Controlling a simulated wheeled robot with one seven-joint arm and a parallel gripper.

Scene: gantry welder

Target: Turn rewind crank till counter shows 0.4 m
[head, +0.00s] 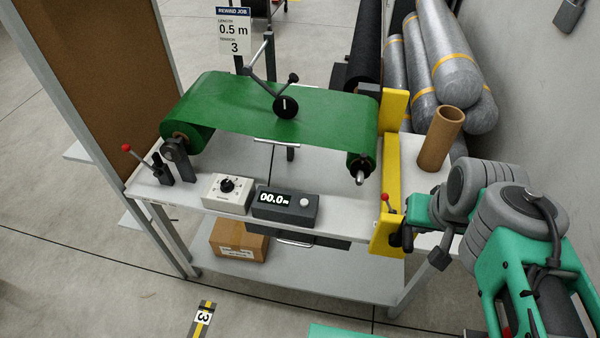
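The counter (286,204) on the bench front reads 00.0 m. A green web (255,110) runs from a left roll (188,133) to a right roll (362,162), with a black measuring wheel (287,105) on it. A metal shaft end (360,178) sticks out of the right roll; I cannot clearly make out a rewind crank. A small red-knobbed lever (385,199) stands at the yellow guard. My gripper (403,238) is at the guard's lower right; its fingers are small and dark, and whether they are open or hold anything does not show.
The job sign (234,30) shows 0.5 m and tension 3. A dial box (228,192) sits left of the counter. A yellow guard (392,160) and cardboard tube (440,138) stand at the bench's right. Wrapped rolls (452,65) lean behind. A carton (238,239) is on the lower shelf.

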